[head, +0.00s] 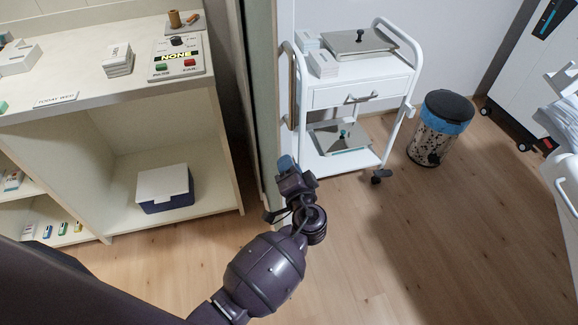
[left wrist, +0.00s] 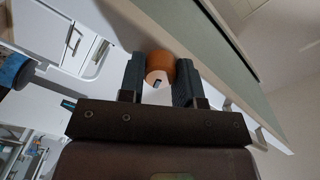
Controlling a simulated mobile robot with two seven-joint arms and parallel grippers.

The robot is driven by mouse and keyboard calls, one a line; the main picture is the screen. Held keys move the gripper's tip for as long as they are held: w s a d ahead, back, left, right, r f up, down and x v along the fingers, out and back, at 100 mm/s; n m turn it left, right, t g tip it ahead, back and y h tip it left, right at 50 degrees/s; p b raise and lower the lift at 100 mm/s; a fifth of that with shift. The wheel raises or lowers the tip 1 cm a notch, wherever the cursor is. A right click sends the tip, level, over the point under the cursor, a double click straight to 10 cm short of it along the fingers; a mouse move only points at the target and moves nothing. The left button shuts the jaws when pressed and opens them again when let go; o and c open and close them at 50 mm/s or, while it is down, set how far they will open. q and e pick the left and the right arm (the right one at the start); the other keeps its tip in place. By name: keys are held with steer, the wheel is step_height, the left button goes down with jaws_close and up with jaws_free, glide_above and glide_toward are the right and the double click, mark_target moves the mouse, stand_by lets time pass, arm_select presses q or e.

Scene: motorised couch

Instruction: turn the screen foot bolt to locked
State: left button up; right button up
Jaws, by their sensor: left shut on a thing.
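The screen (head: 263,90) is a tall pale green panel standing left of the white trolley. It also runs diagonally across the left wrist view (left wrist: 215,60). The screen foot bolt (left wrist: 160,66) shows there as a round orange-brown knob with a paler end face and a small dark mark. My left gripper (left wrist: 160,80) has one finger on each side of the knob and is shut on it. In the head view my left gripper (head: 287,165) is at the screen's lower edge, and the bolt is hidden there. I cannot tell the bolt's setting. My right gripper is not in view.
A shelf unit (head: 90,105) with a control box (head: 178,55) on top stands left. A blue box with a white lid (head: 165,188) sits inside it. The white trolley (head: 355,95) and a bin (head: 440,125) stand beyond. The wooden floor is clear right of my arm.

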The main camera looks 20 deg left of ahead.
arm_select(q)
steer(key=shift+m+p, duration=0.55)
steer(key=shift+m, duration=1.55)
steer(key=o, duration=0.9)
steer(key=v, duration=1)
steer(key=shift+s+d+r, duration=0.1)
steer(key=shift+s+d, duration=0.15)
steer(key=shift+s, duration=0.05)
